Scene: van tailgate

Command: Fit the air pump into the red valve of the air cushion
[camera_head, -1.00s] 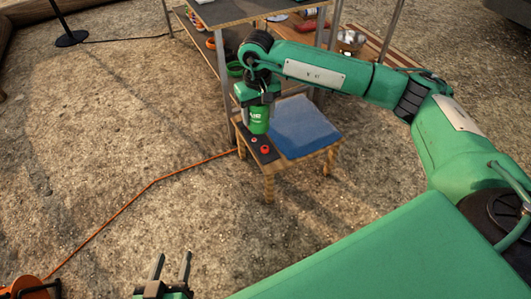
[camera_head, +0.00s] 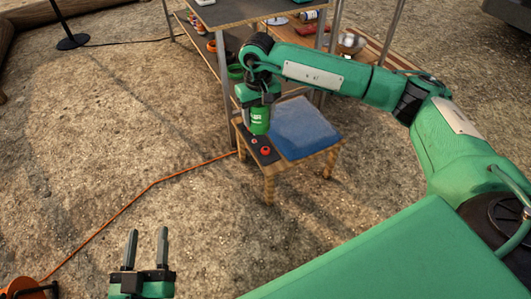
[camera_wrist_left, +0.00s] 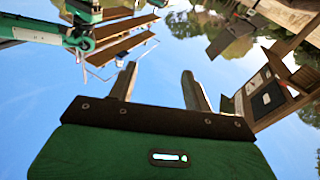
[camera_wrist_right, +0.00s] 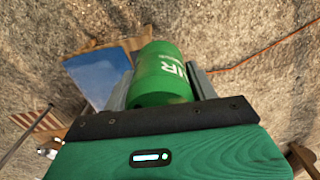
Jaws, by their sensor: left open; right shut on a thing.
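The green air pump (camera_head: 260,121) is a short cylinder with white lettering. My right gripper (camera_head: 260,104) is shut on it and holds it upright over the black strip (camera_head: 252,153) at the left edge of a small wooden table. The pump also shows between the fingers in the right wrist view (camera_wrist_right: 162,75). The blue air cushion (camera_head: 303,128) lies on the table beside the strip. Two red parts, a small one (camera_head: 254,140) and a larger one (camera_head: 265,151), sit on the strip near the pump. The pump's lower end is too small to tell contact. My left gripper (camera_head: 146,240) is open and empty, far from the table.
A metal-framed workbench (camera_head: 235,12) with loaded shelves stands just behind the small table (camera_head: 270,172). An orange cable (camera_head: 150,186) runs over the ground from a reel (camera_head: 22,287) at lower left.

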